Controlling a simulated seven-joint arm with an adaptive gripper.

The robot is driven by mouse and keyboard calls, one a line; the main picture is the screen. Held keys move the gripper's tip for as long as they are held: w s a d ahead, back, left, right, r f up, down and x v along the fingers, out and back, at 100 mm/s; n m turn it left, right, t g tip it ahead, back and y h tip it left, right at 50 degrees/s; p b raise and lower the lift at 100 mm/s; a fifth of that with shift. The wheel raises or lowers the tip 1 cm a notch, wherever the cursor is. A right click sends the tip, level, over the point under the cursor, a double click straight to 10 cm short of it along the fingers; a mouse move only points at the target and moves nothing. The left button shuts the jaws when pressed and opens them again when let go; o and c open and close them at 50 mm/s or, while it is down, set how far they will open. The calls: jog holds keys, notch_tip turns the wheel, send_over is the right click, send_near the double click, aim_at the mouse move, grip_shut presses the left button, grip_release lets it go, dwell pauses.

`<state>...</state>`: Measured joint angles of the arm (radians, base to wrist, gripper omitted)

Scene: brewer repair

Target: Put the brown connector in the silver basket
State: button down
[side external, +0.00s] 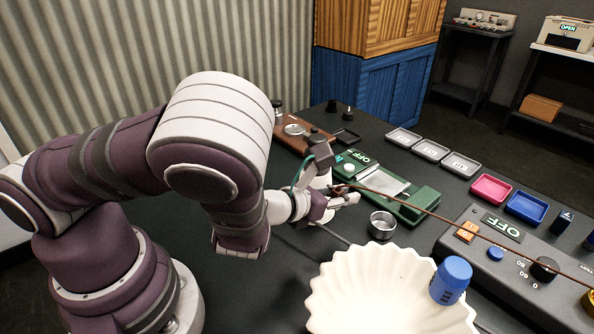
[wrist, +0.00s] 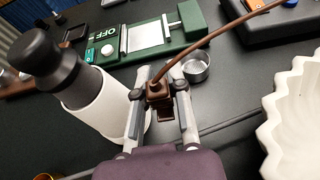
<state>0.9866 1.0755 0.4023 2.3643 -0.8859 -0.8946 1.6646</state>
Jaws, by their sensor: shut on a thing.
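My gripper (wrist: 158,95) is shut on the brown connector (wrist: 159,92), which has a brown cable (wrist: 210,38) running from it up and to the right. In the side external view my gripper (side external: 348,196) is above the table, near the green device, and the cable (side external: 420,208) stretches to the right over the grey control unit. The silver basket (side external: 382,224) is a small round metal cup on the table, to the right of and below my gripper. In the wrist view the silver basket (wrist: 196,66) is just beyond the fingertips, to the right. The connector looks raised and apart from the basket.
A white fluted bowl (side external: 385,290) with a blue cup (side external: 450,280) at its rim stands in front. A green device (side external: 410,200) lies behind the basket. A white cylinder with a dark top (wrist: 60,70) stands left of my gripper. Small trays (side external: 430,149) line the back.

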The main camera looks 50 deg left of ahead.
jog(key=shift+r, duration=0.75)
jog(key=w+d+r, duration=0.2)
jog(key=w+d, duration=0.1)
jog(key=w, duration=0.5)
send_over(386, 226)
notch_tip(386, 226, down, 9)
jog(key=shift+r, duration=0.2)
jog(key=c, duration=1)
grip_release()
